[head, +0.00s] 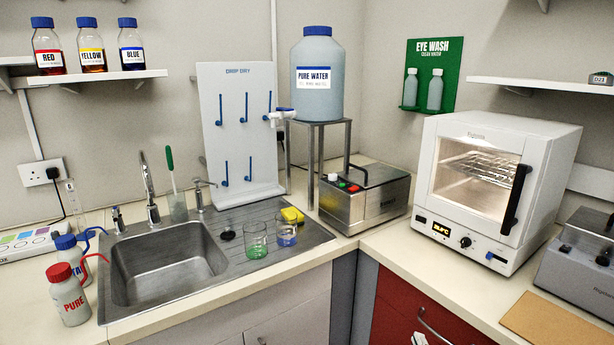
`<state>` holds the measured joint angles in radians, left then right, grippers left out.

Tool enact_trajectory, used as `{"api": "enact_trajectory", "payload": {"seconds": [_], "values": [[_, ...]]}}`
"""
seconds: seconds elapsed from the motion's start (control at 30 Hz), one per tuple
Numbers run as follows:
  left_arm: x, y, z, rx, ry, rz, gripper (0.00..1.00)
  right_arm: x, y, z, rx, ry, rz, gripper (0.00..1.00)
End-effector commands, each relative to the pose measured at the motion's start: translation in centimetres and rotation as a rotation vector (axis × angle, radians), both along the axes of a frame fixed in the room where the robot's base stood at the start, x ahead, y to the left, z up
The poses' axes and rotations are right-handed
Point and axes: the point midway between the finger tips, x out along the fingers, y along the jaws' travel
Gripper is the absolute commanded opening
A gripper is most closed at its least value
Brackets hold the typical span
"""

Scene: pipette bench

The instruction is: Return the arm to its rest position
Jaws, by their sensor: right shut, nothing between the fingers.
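Only a small pale tip of my right gripper (418,339) shows, at the bottom edge of the head view, in front of the red drawer front. It is shut and empty, and apart from the things on the bench. The rest of the right arm is below the picture. My left gripper is not in view.
The bench holds a sink (168,268), two glass beakers (255,240), wash bottles (68,297), a metal bath (364,198) and a white oven (490,190). A red drawer front (400,309) with a handle lies below the counter edge.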

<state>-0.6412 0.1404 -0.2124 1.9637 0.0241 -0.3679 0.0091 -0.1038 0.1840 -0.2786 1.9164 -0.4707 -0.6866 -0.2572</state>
Motion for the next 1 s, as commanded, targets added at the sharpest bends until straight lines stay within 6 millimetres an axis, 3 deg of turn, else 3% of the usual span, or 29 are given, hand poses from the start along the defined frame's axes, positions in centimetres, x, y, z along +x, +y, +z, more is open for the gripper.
{"api": "enact_trajectory", "payload": {"seconds": [0.03, 0.1, 0.3, 0.4, 0.5, 0.63, 1.0], "values": [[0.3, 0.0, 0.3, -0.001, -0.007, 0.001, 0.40, -2.1, 0.7, -2.6, 0.077, 0.045, 0.010, 0.00], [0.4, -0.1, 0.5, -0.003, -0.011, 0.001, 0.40, -5.0, 1.8, -6.0, 0.204, 0.105, 0.017, 0.00], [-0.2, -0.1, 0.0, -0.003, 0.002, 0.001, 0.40, -15.2, 4.7, -13.8, 0.612, 0.276, -0.026, 0.00], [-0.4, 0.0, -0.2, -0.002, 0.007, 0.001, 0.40, -19.5, 5.6, -16.1, 0.782, 0.336, -0.073, 0.00], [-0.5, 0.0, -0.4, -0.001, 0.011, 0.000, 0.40, -22.4, 6.1, -17.2, 0.900, 0.371, -0.114, 0.00], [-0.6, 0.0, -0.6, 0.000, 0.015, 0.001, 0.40, -24.2, 6.4, -17.8, 0.973, 0.392, -0.143, 0.00], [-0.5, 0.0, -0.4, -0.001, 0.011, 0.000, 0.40, -24.4, 6.4, -17.9, 0.981, 0.394, -0.146, 0.00]]}}
